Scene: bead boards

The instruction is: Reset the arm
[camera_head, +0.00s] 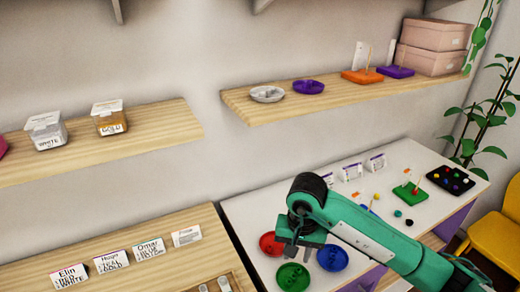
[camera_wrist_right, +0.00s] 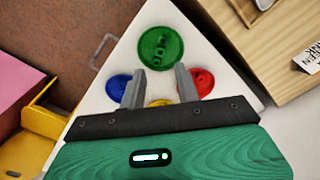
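My right gripper (camera_head: 299,252) hangs over the white table (camera_head: 240,212), among several coloured dishes. In the right wrist view (camera_wrist_right: 160,86) its two fingers stand apart with nothing held between them. A red dish (camera_head: 268,243), a green dish (camera_head: 292,277) and a blue dish (camera_head: 332,258) lie around it on the table. The green dish (camera_wrist_right: 160,46) is beyond the fingertips in the wrist view, and a yellow dish (camera_wrist_right: 160,103) shows partly between the fingers. The green dish holds small green beads. My left gripper is not in view.
At the table's right are a green board (camera_head: 410,193) with pegs, a black bead tray (camera_head: 450,179) and loose beads. A wooden desk (camera_head: 130,275) with name cards stands left. Wall shelves (camera_head: 330,98) hang behind; a yellow chair (camera_head: 497,235) is at right.

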